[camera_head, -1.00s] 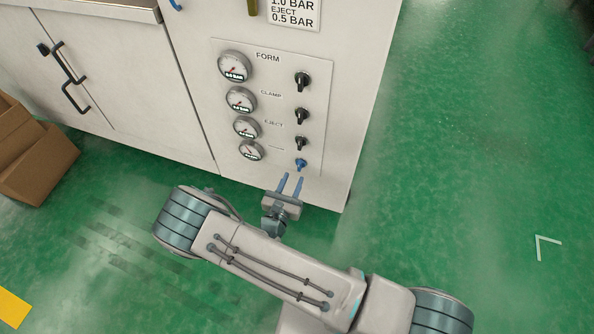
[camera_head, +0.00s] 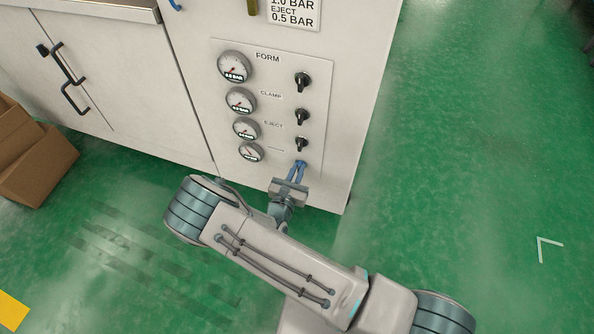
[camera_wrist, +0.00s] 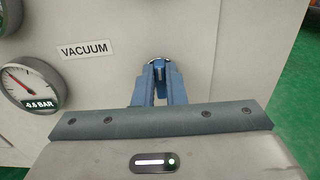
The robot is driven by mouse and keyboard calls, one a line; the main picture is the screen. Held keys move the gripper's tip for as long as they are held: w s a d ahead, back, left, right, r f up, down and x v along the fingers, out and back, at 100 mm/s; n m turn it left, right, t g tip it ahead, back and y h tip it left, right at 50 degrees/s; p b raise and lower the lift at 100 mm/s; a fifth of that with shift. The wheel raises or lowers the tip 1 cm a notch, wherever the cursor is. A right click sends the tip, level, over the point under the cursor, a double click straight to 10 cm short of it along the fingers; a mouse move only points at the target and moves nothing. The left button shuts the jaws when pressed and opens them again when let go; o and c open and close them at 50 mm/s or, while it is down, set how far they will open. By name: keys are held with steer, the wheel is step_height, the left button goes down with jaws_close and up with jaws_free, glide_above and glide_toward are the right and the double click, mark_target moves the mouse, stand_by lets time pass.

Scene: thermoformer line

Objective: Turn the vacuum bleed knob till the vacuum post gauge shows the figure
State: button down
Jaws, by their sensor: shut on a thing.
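The fingers also show in the wrist view (camera_wrist: 158,82), covering part of the knob.
Above are three black knobs (camera_head: 302,82) and the larger gauges (camera_head: 234,66) for form, clamp and eject. A sign (camera_head: 292,14) with bar figures is above the panel, cut off at the top. Cardboard boxes (camera_head: 40,165) stand at the left. The green floor (camera_head: 460,130) at right is clear.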

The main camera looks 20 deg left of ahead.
steer(key=shift+m, duration=0.4)
steer(key=m, duration=0.2)
steer(key=m+p, duration=0.1)
steer(key=m, duration=0.3)
steer(key=shift+d+f, duration=0.1)
steer(key=shift+d, duration=0.25)
steer(key=shift+a+f+m+b, duration=0.1)
steer(key=shift+f+m+b, duration=0.6)
steer(key=shift+m, duration=3.15)
steer(key=shift+r+m+b, duration=0.1)
steer(key=shift+m+b, duration=1.25)
steer(key=shift+m, duration=2.45)
steer(key=shift+a+f+m+b, duration=0.1)
steer(key=shift+f+m+b, duration=0.65)
steer(key=shift+m, duration=3.1)
steer(key=shift+r+b, duration=0.35)
steer(key=shift+r, duration=0.05)
